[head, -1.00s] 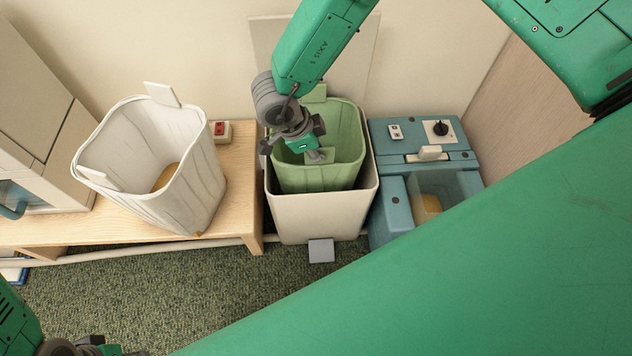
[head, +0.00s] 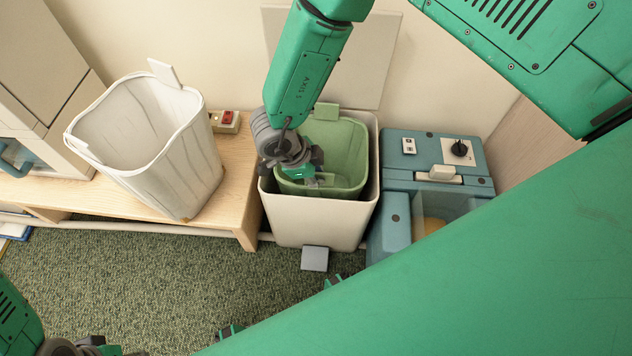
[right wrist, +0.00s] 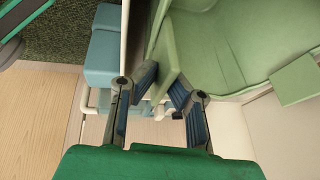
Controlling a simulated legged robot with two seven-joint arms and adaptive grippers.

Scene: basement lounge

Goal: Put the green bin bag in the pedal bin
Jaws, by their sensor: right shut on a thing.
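The green bin bag (head: 348,148) is open-mouthed and sits inside the cream pedal bin (head: 315,222), with its rim close to the bin's rim. A flat tab stands up at the bag's back edge. The bin's lid is raised against the wall, and its grey pedal (head: 314,258) is at the front. My right gripper (head: 318,180) is at the bag's front left rim, shut on the bag. In the right wrist view, its fingers (right wrist: 160,88) close around a green tab of the bag (right wrist: 222,45). My left gripper (head: 85,347) is cut off at the bottom left corner. The bag's lower part is hidden in the bin.
A white bag or basket (head: 150,140) stands on the wooden bench (head: 238,165) to the left, near a small box with red switches (head: 225,121). A blue machine (head: 398,175) stands close right of the bin. Green carpet (head: 160,275) is open in front.

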